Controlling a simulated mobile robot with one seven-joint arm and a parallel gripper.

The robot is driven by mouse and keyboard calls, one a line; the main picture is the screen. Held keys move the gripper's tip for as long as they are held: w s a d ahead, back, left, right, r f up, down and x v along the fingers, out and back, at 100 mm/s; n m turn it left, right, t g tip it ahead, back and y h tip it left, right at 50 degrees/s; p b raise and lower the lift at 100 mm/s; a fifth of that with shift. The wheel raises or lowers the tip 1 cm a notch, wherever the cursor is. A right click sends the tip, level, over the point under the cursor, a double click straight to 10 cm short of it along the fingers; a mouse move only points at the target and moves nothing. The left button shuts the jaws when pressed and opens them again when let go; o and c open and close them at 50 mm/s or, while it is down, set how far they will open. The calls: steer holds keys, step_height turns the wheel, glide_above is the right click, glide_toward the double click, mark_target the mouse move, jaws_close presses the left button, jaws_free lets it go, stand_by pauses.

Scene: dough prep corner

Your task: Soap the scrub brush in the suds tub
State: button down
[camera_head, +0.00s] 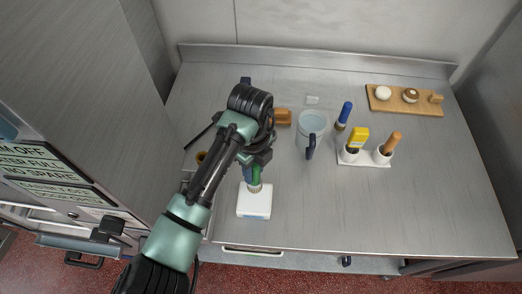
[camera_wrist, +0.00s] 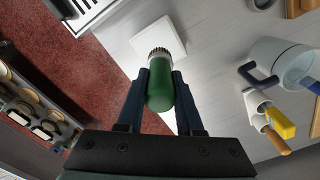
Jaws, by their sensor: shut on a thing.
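My gripper (camera_wrist: 160,82) is shut on the green handle of a brush (camera_wrist: 160,88). The brush's pale bristled end points away from my gripper. In the head view the green brush (camera_head: 254,175) hangs below my wrist, its lower end over the back edge of a white block-like holder (camera_head: 254,206). The holder also shows behind the bristles in the wrist view (camera_wrist: 142,40). I cannot tell whether brush and holder touch. A round, pale tub (camera_head: 312,121) with bluish liquid and a dark blue handle stands to the right, apart from my gripper; it also shows in the wrist view (camera_wrist: 290,62).
A white twin holder (camera_head: 364,159) carries a yellow-handled tool (camera_head: 358,137) and a wooden-handled one (camera_head: 392,141). A blue-handled brush (camera_head: 345,113) stands nearby. A wooden board (camera_head: 391,107) holds small items at the back right. A wooden block (camera_head: 283,117) lies left of the tub. The front right counter is clear.

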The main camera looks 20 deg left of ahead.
mark_target(254, 184)
steer(key=shift+s+f+b, duration=0.2)
steer(key=shift+f+b, duration=0.75)
steer(key=shift+f, duration=0.05)
step_height(254, 184, down, 4)
steer(key=b, duration=0.3)
steer(key=shift+f+b, duration=0.45)
steer(key=shift+f, duration=0.05)
stand_by(1.4)
step_height(254, 184, up, 7)
steer(key=p, duration=0.6)
steer(key=shift+r, duration=0.1)
stand_by(0.9)
